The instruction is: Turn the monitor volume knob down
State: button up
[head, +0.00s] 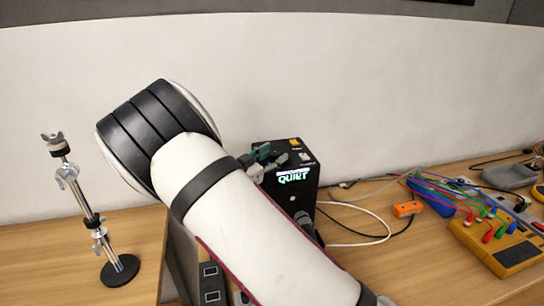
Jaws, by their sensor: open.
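A black box (294,206) stands on the table just right of my arm, with lit green letters reading "QUIET" on its upper face. An orange-yellow button and a pale button show on its top. I cannot make out the monitor volume knob; my arm covers the box's left and lower parts. A dark, rounded piece (305,223) shows low by the box's front, partly behind my arm, too small to identify.
A metal stand (87,205) with a round black base is on the left. Orange (407,209) and blue (432,196) objects, cables and a yellow meter (497,244) lie to the right. A small dark green and grey part (262,153) sits at the box's top left. A pale wall is behind.

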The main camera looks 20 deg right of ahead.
grip_shut()
jog(key=shift+s+p, duration=0.1)
jog(key=shift+p, duration=0.2)
